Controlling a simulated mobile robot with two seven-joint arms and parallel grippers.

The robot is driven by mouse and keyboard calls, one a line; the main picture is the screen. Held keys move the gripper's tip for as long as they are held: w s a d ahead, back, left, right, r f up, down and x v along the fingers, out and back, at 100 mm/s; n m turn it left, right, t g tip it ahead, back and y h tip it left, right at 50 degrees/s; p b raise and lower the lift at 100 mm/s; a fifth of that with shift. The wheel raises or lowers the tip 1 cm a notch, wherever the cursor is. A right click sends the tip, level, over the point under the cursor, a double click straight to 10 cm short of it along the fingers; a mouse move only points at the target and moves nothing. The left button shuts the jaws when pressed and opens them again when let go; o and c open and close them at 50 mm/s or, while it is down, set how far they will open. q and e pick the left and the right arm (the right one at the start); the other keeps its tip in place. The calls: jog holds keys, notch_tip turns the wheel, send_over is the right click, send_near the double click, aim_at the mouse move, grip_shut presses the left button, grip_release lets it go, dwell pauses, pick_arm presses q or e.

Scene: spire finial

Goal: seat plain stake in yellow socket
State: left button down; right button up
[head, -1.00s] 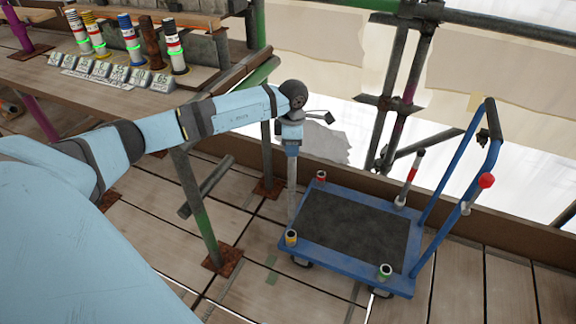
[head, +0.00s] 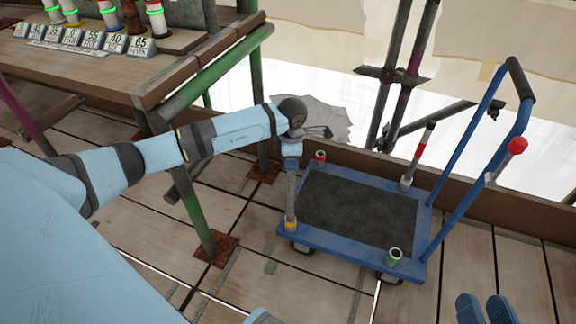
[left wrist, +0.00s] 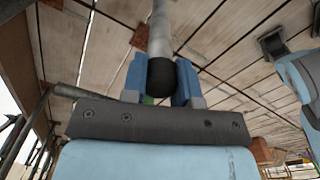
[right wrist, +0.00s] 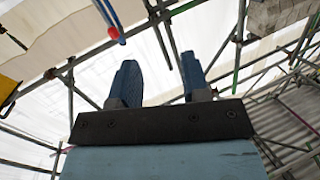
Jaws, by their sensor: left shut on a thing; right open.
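My left gripper (head: 291,158) is shut on the plain grey stake (head: 291,192), gripping near its top, and the stake hangs about upright. In the left wrist view the plain stake (left wrist: 161,35) has a black end (left wrist: 161,76) between the fingers. The yellow socket (head: 291,225) is at the near left corner of the blue trolley (head: 340,248). The stake's lower end meets the yellow socket in the head view; I cannot tell whether it is inside or just above. My right gripper (head: 486,308) is open and empty at the bottom right, also seen in the right wrist view (right wrist: 160,85).
The trolley has a red socket (head: 320,157), a green socket (head: 394,256) and a banded stake (head: 418,152) standing in the far right corner. A blue handle (head: 520,80) and red ball (head: 517,145) rise at right. A bench with numbered plates (head: 90,40) is at upper left.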

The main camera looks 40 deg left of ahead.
pick_arm(q)
jog(key=shift+a+f, duration=0.1)
jog(key=shift+f, duration=0.6)
pick_arm(e)
jog(key=shift+w+a+n, duration=0.15)
jog(key=shift+w+n, duration=0.15)
jog(key=shift+w, duration=0.1)
pick_arm(q)
jog(key=shift+f, duration=0.15)
jog(key=c, duration=0.9)
grip_release()
